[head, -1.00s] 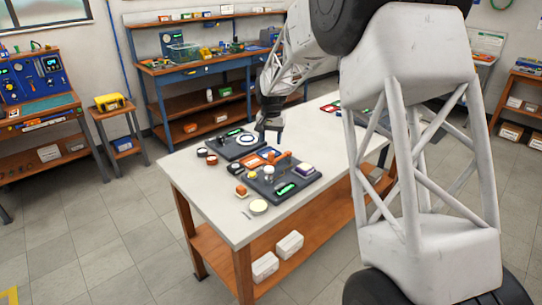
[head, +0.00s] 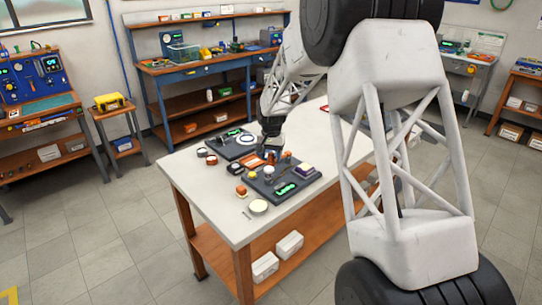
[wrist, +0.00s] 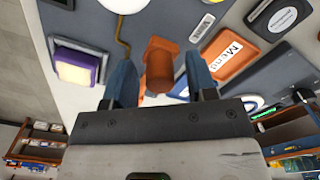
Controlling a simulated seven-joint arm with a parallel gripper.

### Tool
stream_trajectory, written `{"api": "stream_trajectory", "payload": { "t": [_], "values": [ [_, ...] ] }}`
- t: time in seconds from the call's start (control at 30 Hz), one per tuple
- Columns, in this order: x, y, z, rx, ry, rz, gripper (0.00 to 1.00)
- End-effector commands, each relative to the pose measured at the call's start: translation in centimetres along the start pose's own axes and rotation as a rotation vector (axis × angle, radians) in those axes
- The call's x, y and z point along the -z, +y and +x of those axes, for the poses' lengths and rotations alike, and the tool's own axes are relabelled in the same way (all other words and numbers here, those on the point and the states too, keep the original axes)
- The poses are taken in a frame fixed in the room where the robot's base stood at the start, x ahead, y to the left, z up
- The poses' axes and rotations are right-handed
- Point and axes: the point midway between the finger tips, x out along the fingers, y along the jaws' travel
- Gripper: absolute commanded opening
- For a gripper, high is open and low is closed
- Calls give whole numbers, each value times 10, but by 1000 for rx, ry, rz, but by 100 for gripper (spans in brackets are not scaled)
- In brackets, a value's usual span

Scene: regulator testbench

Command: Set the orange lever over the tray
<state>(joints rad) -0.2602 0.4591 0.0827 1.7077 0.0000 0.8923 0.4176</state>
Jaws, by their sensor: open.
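The orange lever (wrist: 158,66) stands between the two blue fingers of my gripper (wrist: 159,60) in the wrist view. The fingers are open on either side of it, with gaps showing. In the head view my gripper (head: 269,153) is low over the panel and partly hides the lever. An orange tray (wrist: 208,50) lies to the right of the lever in the wrist view, with a labelled plate in it. In the head view the tray (head: 248,162) shows just left of my gripper.
A dark panel (head: 300,184) holds a purple-sided button (wrist: 76,68), a pale round knob and a green display. A second panel with a dial (head: 247,137) lies behind.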

Motion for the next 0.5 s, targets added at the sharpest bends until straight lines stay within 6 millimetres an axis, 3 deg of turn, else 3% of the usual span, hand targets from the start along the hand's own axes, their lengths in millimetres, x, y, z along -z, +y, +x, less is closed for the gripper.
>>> {"api": "stream_trajectory", "payload": {
  "t": [0.13,0.4,0.5],
  "values": [
    [0,0,0,0,0,0,52],
    [0,0,0,0,0,0,10],
    [0,0,0,0,0,0,0]
  ]
}}
